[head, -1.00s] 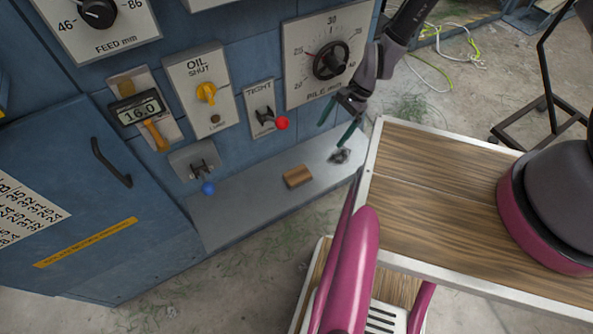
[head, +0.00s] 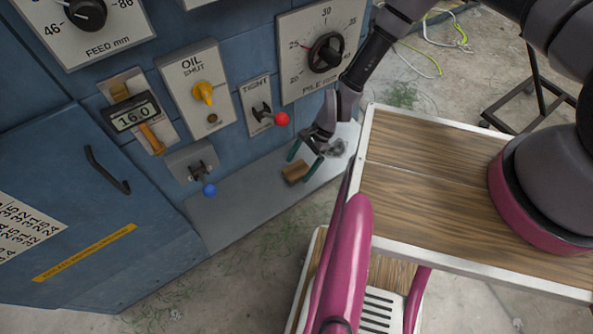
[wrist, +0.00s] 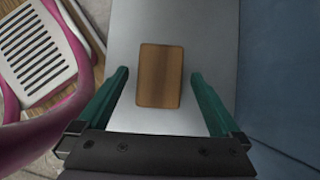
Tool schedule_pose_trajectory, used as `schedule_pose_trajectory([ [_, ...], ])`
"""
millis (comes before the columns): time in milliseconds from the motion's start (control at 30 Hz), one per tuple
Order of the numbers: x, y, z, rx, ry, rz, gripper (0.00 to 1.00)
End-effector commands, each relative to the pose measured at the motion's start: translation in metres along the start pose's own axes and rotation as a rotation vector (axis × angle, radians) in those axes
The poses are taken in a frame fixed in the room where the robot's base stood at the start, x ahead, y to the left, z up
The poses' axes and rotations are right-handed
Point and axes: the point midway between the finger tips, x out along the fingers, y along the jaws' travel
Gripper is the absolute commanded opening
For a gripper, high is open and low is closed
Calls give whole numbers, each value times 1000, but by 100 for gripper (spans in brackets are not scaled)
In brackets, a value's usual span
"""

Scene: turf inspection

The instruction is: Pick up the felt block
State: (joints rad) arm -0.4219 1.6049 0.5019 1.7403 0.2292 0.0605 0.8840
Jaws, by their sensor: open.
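The felt block (head: 294,172) is a small brown rectangular block with a darker band. It lies flat on the grey metal ledge (head: 240,205) at the foot of the blue machine. My gripper (head: 299,167) is open above the ledge, its two green fingers on either side of the block in the head view. In the wrist view, the block (wrist: 160,76) sits between the fingertips (wrist: 160,73), with a gap on both sides. No finger visibly touches it. The height of the fingertips above the ledge is hard to tell.
A small grey crumpled thing (head: 337,148) lies on the ledge behind my gripper. A red knob (head: 281,119) and a blue knob (head: 209,190) stick out from the machine face above the ledge. The ledge left of the block is clear.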

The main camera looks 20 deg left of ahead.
Motion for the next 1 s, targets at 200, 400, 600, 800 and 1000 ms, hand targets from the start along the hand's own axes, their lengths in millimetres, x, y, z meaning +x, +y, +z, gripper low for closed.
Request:
schedule_pose_trajectory([
  [200,7,-1,0,-1,1,-1,100],
  [400,7,0,0,0,0,-1,66],
  [600,7,0,0,-1,0,-1,12],
  [800,6,-1,0,0,0,-1,12],
  [1000,-1,-4,-4,0,0,-1,12],
])
